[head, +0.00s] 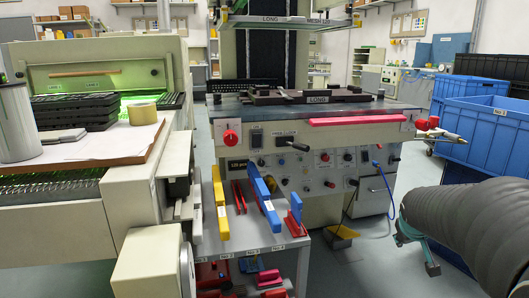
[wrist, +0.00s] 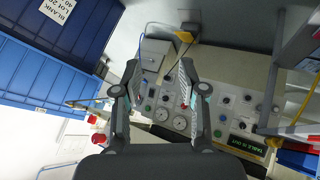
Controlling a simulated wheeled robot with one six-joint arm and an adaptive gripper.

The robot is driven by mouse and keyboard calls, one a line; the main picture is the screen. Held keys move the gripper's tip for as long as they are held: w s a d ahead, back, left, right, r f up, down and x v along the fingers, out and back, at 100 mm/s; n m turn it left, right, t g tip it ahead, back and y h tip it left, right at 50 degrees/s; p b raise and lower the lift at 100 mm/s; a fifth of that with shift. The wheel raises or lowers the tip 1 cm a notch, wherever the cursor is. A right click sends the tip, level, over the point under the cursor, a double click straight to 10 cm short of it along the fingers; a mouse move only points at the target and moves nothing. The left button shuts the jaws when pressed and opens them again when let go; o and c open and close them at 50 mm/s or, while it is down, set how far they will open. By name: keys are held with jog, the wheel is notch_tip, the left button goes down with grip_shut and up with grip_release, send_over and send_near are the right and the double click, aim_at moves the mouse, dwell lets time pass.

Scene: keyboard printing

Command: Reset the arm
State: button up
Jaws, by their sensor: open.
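My gripper (head: 416,254) is at the lower right of the head view, at the end of my dark, ribbed arm. It hangs in free air over the floor, to the right of the printing machine's panel (head: 275,172). In the wrist view my gripper (wrist: 160,64) has its two fingers spread apart with nothing between them. Beyond the fingers the machine's panel (wrist: 172,110), with gauges and knobs, shows tilted. My arm covers part of the right side in the head view.
Blue crates (head: 487,122) stand close to my arm on the right; they also fill the left of the wrist view (wrist: 50,58). A low shelf (head: 244,232) holds coloured tools. A yellow foot pedal (head: 341,238) lies on the floor. A paper-covered bench (head: 95,147) is left.

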jog(key=s+a+r+y+p, duration=0.2)
jog(key=s+a+r+p, duration=0.1)
jog(key=s+a, duration=0.7)
jog(key=s+a+r+g+y+p, duration=0.1)
jog(key=s+a+r+y+p, duration=0.1)
jog(key=s+a, duration=0.8)
jog(key=s+r+p, duration=0.1)
jog(key=s+r, duration=0.1)
jog(key=s, duration=0.2)
jog(key=shift+s+a+m, duration=0.15)
jog(key=shift+a+m, duration=0.1)
jog(key=shift+m, duration=0.05)
